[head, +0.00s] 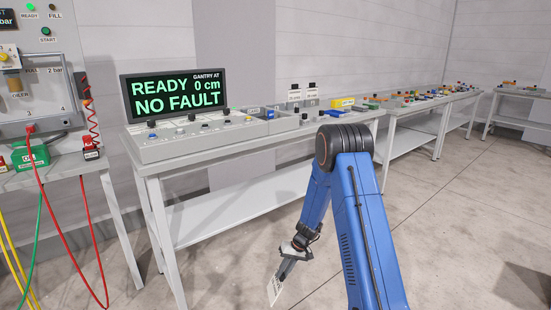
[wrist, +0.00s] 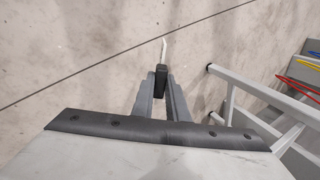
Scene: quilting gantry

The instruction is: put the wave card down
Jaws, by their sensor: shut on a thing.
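My gripper (head: 285,270) hangs low in front of the console bench in the head view, over the floor.
A console (head: 200,138) with knobs and a display (head: 174,95) reading "READY 0 cm NO FAULT" stands on a white bench with a lower shelf (head: 240,207). Benches with small items (head: 420,98) run right. Red, green and yellow hoses hang at left. The floor (head: 460,220) is clear at right.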

